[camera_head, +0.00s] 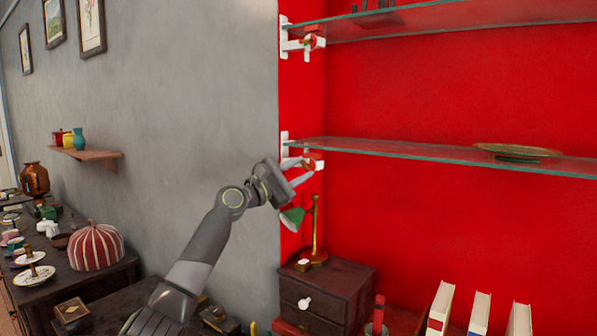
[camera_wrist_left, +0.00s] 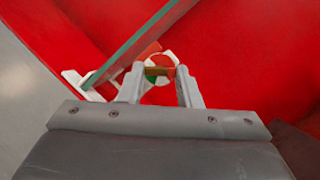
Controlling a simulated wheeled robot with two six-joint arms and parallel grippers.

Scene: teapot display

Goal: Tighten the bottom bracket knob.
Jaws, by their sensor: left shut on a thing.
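The bottom bracket (camera_head: 285,144) is white and holds the lower glass shelf at the wall corner. Its knob (camera_head: 309,163) is a small red and brass piece under the shelf's left end. My left gripper (camera_head: 309,170) reaches up to it from below left, with its fingers at the knob. In the left wrist view, the two light grey fingers (camera_wrist_left: 160,71) stand on either side of the knob (camera_wrist_left: 159,70), shut on it. The white bracket (camera_wrist_left: 92,94) shows left of the fingers. My right gripper is not in view.
The lower glass shelf (camera_head: 420,152) carries a gold-rimmed plate (camera_head: 516,151). A green-shaded brass lamp (camera_head: 315,225) stands close below the gripper on a dark drawer cabinet (camera_head: 345,285). An upper bracket (camera_head: 287,45) supports another glass shelf (camera_head: 440,20). White books (camera_head: 440,308) stand lower right.

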